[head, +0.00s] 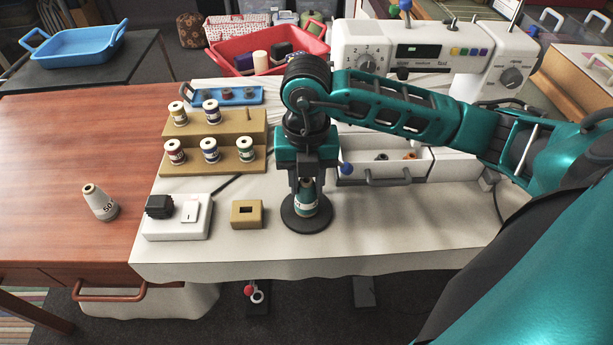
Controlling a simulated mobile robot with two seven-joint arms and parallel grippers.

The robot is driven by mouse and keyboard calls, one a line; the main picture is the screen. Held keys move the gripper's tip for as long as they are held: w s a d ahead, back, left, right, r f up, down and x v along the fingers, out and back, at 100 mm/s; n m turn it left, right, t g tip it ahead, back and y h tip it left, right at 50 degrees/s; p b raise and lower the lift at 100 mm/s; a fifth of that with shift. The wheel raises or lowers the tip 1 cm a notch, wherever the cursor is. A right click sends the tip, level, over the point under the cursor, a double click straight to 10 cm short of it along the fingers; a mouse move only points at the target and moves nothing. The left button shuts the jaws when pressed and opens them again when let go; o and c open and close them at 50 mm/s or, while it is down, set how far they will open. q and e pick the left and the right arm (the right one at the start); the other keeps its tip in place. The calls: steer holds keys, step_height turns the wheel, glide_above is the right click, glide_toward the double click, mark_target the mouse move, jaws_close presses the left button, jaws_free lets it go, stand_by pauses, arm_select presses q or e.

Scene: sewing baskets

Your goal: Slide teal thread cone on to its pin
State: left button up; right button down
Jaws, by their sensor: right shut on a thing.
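The teal thread cone (307,205) stands upright over a dark round base (306,224) near the front of the white cloth. My right gripper (306,183) points down from above and is shut on the cone's upper part. The cone's lower end is at the base, and I cannot tell whether it touches it. The pin is hidden by the cone and the gripper. My left gripper is not in view.
A small tan block (247,213) with a slot sits just left of the base. A tan stepped rack (213,160) holds several spools. A grey-white cone (99,203) stands on the wooden table. A sewing machine (450,53) stands behind, with an open drawer (385,166) below it.

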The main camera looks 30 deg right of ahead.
steer(key=c, duration=0.7)
jaws_free()
arm_select(q)
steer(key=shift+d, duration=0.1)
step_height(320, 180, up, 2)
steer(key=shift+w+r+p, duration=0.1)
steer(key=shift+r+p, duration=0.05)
steer(key=shift+p, duration=0.95)
arm_select(e)
step_height(320, 180, up, 13)
steer(key=shift+f, duration=0.1)
